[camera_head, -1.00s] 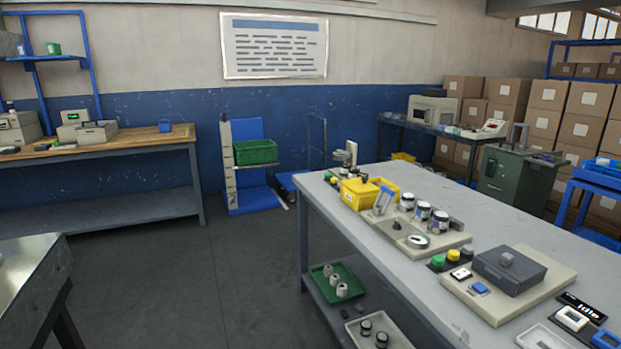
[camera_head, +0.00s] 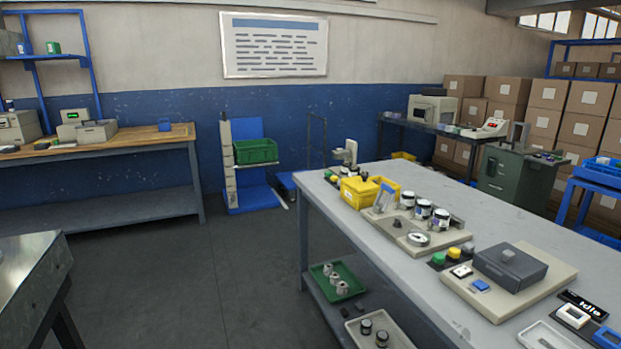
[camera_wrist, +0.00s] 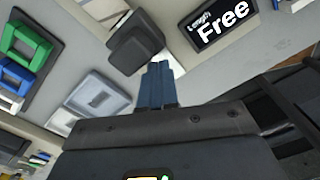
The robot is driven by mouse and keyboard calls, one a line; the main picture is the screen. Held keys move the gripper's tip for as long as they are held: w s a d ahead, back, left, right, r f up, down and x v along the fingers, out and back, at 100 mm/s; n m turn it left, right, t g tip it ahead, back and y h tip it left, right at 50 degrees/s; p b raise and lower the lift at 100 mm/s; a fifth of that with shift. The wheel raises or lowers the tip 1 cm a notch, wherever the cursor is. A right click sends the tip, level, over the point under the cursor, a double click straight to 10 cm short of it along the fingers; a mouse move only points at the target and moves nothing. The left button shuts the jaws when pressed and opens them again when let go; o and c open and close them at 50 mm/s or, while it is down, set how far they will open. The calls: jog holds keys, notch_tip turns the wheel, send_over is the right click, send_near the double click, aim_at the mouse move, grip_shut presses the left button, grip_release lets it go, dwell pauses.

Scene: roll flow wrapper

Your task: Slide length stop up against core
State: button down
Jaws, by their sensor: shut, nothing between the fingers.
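In the wrist view my gripper (camera_wrist: 160,66) shows as two blue fingers pressed together, with nothing between them. A dark grey rounded block (camera_wrist: 135,42) lies just beyond the fingertips; it may be the length stop. I cannot tell whether the fingertips touch it. A black display (camera_wrist: 222,22) reading "Length Free" is to its right. I cannot make out a core beside the block. My gripper does not show in the head view.
The wrist view also shows a pale tray (camera_wrist: 92,100) and green and blue square frames (camera_wrist: 25,48) at left. In the head view, the long grey bench (camera_head: 455,205) carries yellow bins (camera_head: 368,193), jars and a grey box (camera_head: 510,266). The floor (camera_head: 225,275) left of it is clear.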

jog(key=shift+w+d, duration=0.1)
jog(key=shift+d, duration=0.25)
dwell(0.7)
jog(key=shift+a, duration=0.1)
dwell(0.6)
jog(key=shift+r, duration=0.2)
jog(key=shift+r+p, duration=0.3)
jog(key=shift+p, duration=0.2)
jog(key=shift+a+r+p, duration=0.1)
jog(key=shift+r+p, duration=1.1)
jog(key=shift+r, duration=0.3)
jog(key=shift+r, duration=0.1)
jog(key=shift+r+p, duration=1.5)
jog(key=shift+r, duration=0.4)
